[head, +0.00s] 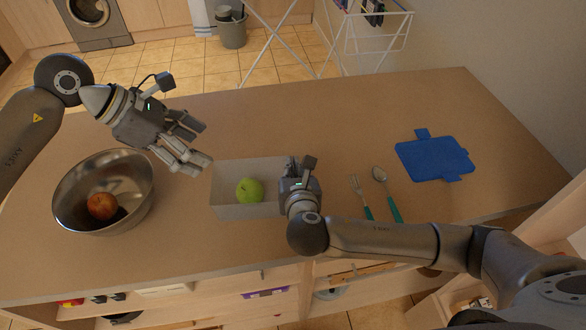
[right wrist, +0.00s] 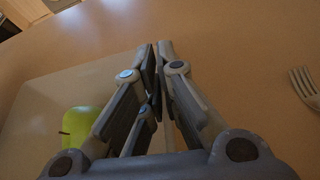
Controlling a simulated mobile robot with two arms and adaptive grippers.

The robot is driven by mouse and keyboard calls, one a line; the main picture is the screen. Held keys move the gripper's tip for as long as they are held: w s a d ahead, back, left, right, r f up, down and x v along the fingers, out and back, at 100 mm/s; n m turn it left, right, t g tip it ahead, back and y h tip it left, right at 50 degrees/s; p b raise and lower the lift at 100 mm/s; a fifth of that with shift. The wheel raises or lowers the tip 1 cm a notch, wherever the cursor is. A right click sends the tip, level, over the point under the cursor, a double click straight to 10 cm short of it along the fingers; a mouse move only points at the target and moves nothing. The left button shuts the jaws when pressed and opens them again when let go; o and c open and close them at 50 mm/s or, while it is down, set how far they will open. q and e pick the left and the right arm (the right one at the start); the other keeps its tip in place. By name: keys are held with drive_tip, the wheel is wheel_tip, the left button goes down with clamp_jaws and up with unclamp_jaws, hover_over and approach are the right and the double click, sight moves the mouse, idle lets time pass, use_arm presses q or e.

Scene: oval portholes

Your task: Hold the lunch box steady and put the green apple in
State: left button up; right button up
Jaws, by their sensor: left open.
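The lunch box (head: 228,211) is a pale grey open box in the middle of the counter. The green apple (head: 249,190) is inside it, towards the front. In the right wrist view the apple (right wrist: 82,125) is left of the fingers, partly hidden by one. My right gripper (head: 291,172) is at the box's right wall; in the right wrist view its fingers (right wrist: 158,52) are close together on that wall. My left gripper (head: 196,143) is open and empty, above the counter, left of and behind the box.
A steel bowl (head: 70,190) with a red apple (head: 102,206) stands at the left. A fork (head: 358,190) and a spoon (head: 381,178) with green handles lie right of the box. A blue lid (head: 435,158) lies farther right. The back of the counter is clear.

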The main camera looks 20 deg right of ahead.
drive_tip(key=o, duration=0.5)
drive_tip(key=v, duration=1.2)
